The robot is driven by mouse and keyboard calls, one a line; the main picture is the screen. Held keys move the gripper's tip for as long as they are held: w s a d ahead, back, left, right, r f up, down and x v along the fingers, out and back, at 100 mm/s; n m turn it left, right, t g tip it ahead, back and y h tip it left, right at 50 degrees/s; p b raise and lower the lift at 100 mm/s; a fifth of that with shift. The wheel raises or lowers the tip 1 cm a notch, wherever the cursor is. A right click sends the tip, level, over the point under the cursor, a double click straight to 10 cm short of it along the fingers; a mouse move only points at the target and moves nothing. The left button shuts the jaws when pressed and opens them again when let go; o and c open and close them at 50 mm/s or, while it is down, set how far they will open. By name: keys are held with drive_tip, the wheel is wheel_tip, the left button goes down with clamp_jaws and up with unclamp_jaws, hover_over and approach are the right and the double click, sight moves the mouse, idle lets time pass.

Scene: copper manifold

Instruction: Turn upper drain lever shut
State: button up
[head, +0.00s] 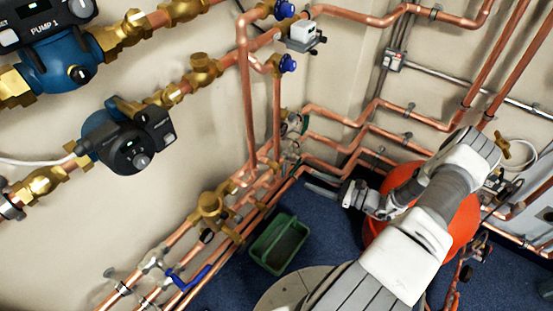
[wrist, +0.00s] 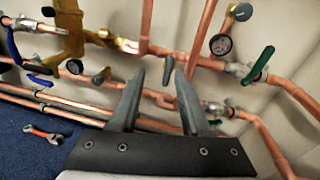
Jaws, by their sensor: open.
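My gripper (wrist: 157,75) is open and empty, its two fingers spread before the copper pipes. In the head view my gripper (head: 318,184) reaches toward the corner pipework. A green lever (wrist: 262,62) sits on a valve on the upper copper pipe, right of my fingers and apart from them, slanting up to the right. A lower valve with a dark lever (wrist: 228,110) lies below it, close to my right finger. No label shows which one is the upper drain lever. In the head view these valves (head: 297,124) are small and partly blurred.
A round gauge (wrist: 221,44) stands beside the green lever. Blue-handled (wrist: 13,45) and brass valves (wrist: 73,30) lie left. A red wrench (wrist: 47,134) lies on the floor. A green crate (head: 266,262) and an orange-red bucket (head: 462,223) stand near the pipes.

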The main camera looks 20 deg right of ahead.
wheel_tip(320, 180, down, 2)
drive_tip(key=d+m+t+h, duration=0.1)
drive_tip(key=m+t, duration=0.1)
drive_tip(key=b, duration=0.2)
approach(277, 165)
drive_tip(key=x, duration=0.3)
drive_tip(key=r+x, duration=0.1)
drive_tip(key=x, duration=0.6)
drive_tip(key=shift+r, duration=0.25)
drive_tip(key=shift+c, duration=0.2)
clamp_jaws()
